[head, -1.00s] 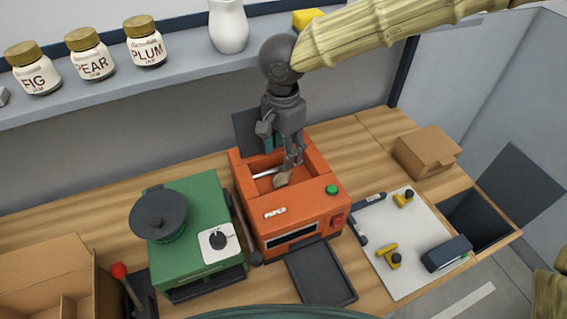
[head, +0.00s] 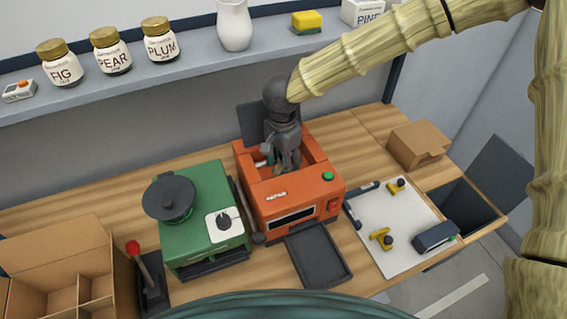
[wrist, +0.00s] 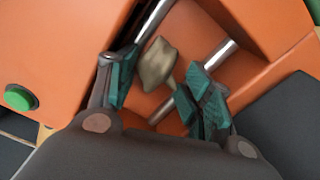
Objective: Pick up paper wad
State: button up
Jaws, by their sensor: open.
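The paper wad (wrist: 157,63) is a crumpled tan lump. In the wrist view it lies inside the orange machine (head: 290,199), near metal rollers (wrist: 170,102). My gripper (wrist: 160,85) is open, with its teal finger pads on either side of the wad's near end. I cannot tell whether a pad touches it. In the head view my gripper (head: 277,165) points down into the machine's open top, and the wad is mostly hidden there by the fingers and the machine's front wall.
The machine's raised dark lid (head: 252,122) stands behind my gripper. A green machine (head: 205,245) is at left, a dark tray (head: 318,256) in front, and a white board with tools (head: 400,255) at right. A shelf with jars (head: 160,40) runs along the back.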

jog(key=shift+r, duration=0.1)
jog(key=c, duration=0.4)
jog(key=shift+c, duration=0.2)
jog(key=shift+r, duration=0.1)
